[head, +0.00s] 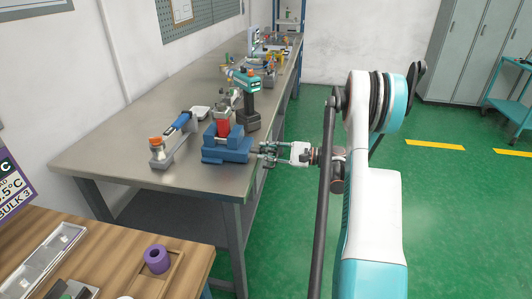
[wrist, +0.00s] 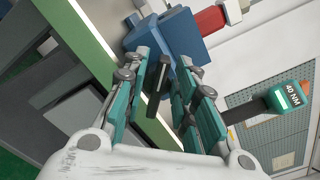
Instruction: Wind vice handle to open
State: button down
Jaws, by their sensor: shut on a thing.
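The blue vice (head: 226,152) stands at the right edge of the metal bench, with a red block (head: 222,128) at its jaws. The wrist view shows the vice's blue body (wrist: 178,38) and part of the red block (wrist: 209,19). My gripper (head: 264,154) reaches the vice from the right, over the bench edge. In the wrist view my gripper (wrist: 161,77) has its teal fingers on both sides of the dark vice handle (wrist: 157,82), shut on it. The handle's far end and the screw are partly hidden. The jaw gap cannot be judged.
A teal and black tool (head: 246,84) marked 40 NM stands behind the vice; it also shows in the wrist view (wrist: 283,98). A blue-handled device (head: 176,126) is left of the vice. A wooden table (head: 186,238) is in front. Green floor is clear at right.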

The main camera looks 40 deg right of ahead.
jog(key=shift+f, duration=0.1)
jog(key=n, duration=0.4)
jog(key=shift+s+a+f+n, duration=0.15)
jog(key=shift+f+n, duration=0.1)
jog(key=shift+n, duration=0.15)
jog(key=c, duration=1.2)
grip_release()
jog(key=v, duration=1.2)
